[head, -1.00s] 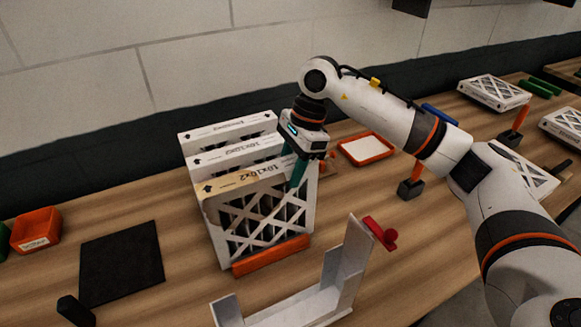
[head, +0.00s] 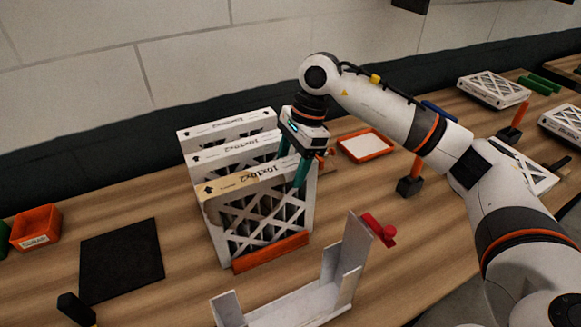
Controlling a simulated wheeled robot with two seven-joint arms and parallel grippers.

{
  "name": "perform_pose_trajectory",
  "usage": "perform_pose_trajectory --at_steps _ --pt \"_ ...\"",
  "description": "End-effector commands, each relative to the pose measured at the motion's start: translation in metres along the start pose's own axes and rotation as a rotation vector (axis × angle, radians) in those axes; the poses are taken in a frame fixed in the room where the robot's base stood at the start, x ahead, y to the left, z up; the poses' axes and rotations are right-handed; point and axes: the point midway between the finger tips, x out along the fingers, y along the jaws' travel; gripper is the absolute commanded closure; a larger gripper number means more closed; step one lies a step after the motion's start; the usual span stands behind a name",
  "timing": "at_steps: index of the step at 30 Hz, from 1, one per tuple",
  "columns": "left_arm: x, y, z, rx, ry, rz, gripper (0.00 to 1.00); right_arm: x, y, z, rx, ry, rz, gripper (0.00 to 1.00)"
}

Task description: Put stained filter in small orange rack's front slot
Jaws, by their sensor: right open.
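Several boxed filters stand upright one behind another in a small orange rack (head: 270,253), whose front bar shows low at the front. The front filter (head: 260,222) has a tan, stained-looking top edge and a white lattice face, and stands in the front slot. Two whiter filters, the middle one (head: 235,152) and the back one (head: 225,129), stand behind it. My right gripper (head: 292,174) is open at the right end of the filters, its teal fingers pointing down near the front filter's upper right corner. Whether the fingers touch it cannot be told. My left gripper is not in view.
A grey-white metal holder (head: 300,305) with a red knob (head: 379,230) stands in front. A black mat (head: 121,260) and orange bin (head: 36,228) lie left. An orange-rimmed tray (head: 366,146) and an orange-handled tool (head: 412,180) are right. More filters (head: 493,90) lie far right.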

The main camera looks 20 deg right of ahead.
Motion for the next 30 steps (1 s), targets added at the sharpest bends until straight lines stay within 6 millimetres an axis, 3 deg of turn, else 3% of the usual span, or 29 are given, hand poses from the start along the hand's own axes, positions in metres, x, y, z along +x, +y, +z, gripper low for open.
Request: perform_pose_trajectory --at_steps 6,15,21,30 --pt "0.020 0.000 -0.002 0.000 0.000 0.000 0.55 -0.043 0.001 0.001 -0.001 0.001 0.007 0.38" --pt "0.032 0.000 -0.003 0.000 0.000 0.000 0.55 -0.098 0.000 0.000 -0.001 0.000 0.002 0.38" --pt "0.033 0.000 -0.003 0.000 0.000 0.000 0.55 -0.111 0.000 0.000 0.000 -0.001 0.001 0.38" --pt "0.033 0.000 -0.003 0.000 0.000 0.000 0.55 -0.111 0.000 0.000 0.000 0.000 0.000 0.38"
